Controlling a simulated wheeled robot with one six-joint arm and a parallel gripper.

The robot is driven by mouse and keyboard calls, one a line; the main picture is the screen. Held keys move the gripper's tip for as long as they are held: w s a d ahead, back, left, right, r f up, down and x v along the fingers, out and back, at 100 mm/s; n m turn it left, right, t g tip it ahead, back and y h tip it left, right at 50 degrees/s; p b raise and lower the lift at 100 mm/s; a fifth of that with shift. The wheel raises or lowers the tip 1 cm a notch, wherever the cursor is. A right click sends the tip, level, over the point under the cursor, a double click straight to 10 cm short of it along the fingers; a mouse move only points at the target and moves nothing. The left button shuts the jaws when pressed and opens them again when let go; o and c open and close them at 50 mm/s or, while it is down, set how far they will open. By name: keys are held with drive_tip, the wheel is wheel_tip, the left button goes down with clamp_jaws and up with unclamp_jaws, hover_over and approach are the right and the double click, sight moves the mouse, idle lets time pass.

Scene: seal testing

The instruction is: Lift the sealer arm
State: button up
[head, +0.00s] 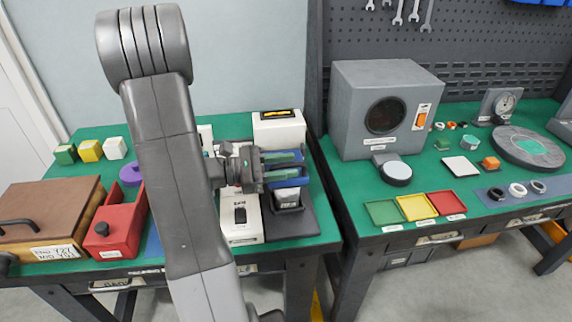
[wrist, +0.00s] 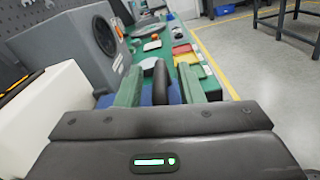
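The sealer appears to be the white unit (head: 240,222) with a black front switch on the left table, in the head view. A blue bar (head: 290,183), which looks like its arm, shows beside my gripper and is partly hidden by it. My gripper (head: 288,168) reaches rightward over it. In the wrist view my two greenish fingers (wrist: 161,88) are apart, one each side of a dark rounded piece (wrist: 155,78), probably the arm's handle. Blue shows in a gap between that piece and the right finger. I cannot tell whether the left finger touches it.
A white box (head: 279,132) stands just behind my gripper. A black stand with a pouch (head: 290,198) is in front. A red bin (head: 117,225) and brown box (head: 50,210) are at left. The grey chamber (head: 365,105) and coloured trays (head: 417,207) are on the right table.

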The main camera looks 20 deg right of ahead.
drive_tip(key=shift+d, duration=0.25)
clamp_jaws()
drive_tip(key=shift+r, duration=0.1)
